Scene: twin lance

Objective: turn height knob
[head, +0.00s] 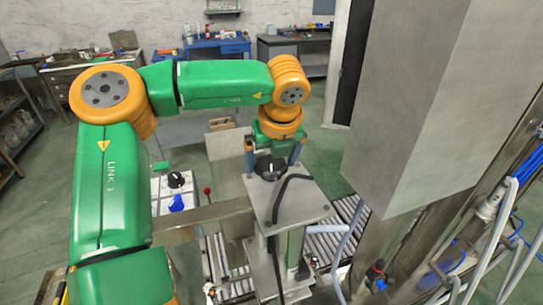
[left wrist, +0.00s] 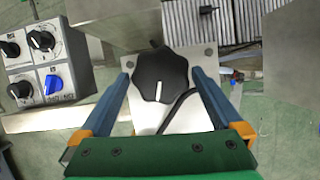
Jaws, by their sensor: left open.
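The height knob is a black lobed knob with a white mark. In the head view the knob (head: 269,168) sits on top of a grey metal plate (head: 307,203) on a post. In the left wrist view the knob (left wrist: 161,76) is near the middle, its white mark pointing toward the gripper. My left gripper (head: 273,157) points down over the knob. In the left wrist view its two blue fingers (left wrist: 160,80) stand open on either side of the knob, with gaps visible, so it is not gripped. My right gripper is not in view.
A control panel (head: 163,189) with black knobs and a blue knob (head: 177,203) stands left of the plate. A black cable (left wrist: 176,109) runs across the plate beside the knob. A roller conveyor (head: 350,212) lies below. A large grey box (head: 440,90) hangs at right.

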